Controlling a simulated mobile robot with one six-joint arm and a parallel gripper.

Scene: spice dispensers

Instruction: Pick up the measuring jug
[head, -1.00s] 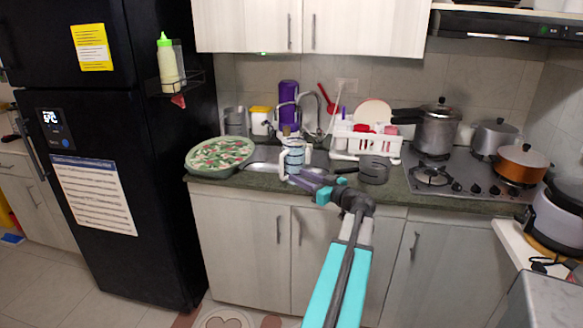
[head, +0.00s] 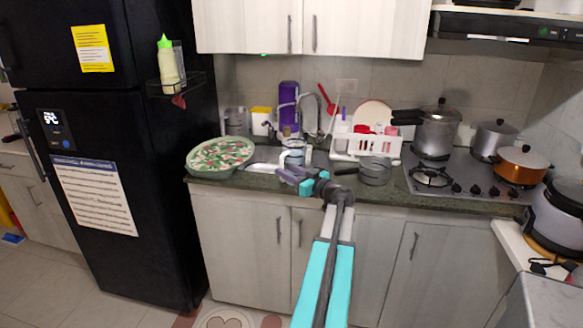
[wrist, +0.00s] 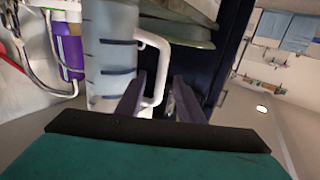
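The measuring jug (head: 292,153) is a pale, translucent cylinder with blue bands, standing upright on the counter by the sink. In the wrist view the jug (wrist: 112,55) fills the left-centre, with its white handle (wrist: 162,62) on its right.
A green-rimmed round dish (head: 220,156) stands left of the jug. A purple container (head: 289,103) and the tap are behind. The counter's front edge lies below my gripper.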

